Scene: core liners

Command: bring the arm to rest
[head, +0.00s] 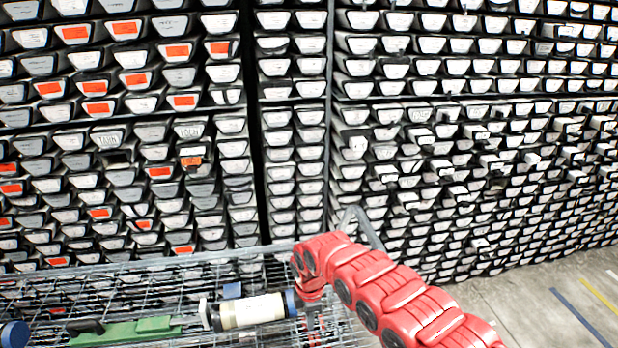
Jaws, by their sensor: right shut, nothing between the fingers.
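My right arm, red and segmented, reaches in from the lower right. Its right gripper (316,325) points down over the wire mesh cart (190,272), just right of the blue-capped end of a core liner. The gripper is shut with nothing held; its fingertips are small and partly lost against the mesh. The core liner (252,311), a pale tube with dark ends, lies on the cart. I cannot tell whether the gripper touches its cap. My left gripper is not in view.
A green tool (125,331) with a black handle and a blue round cap (14,334) lie on the cart at left. A tall rack (328,130) of labelled core trays fills the back, some sticking out. Bare floor (560,300) shows at lower right.

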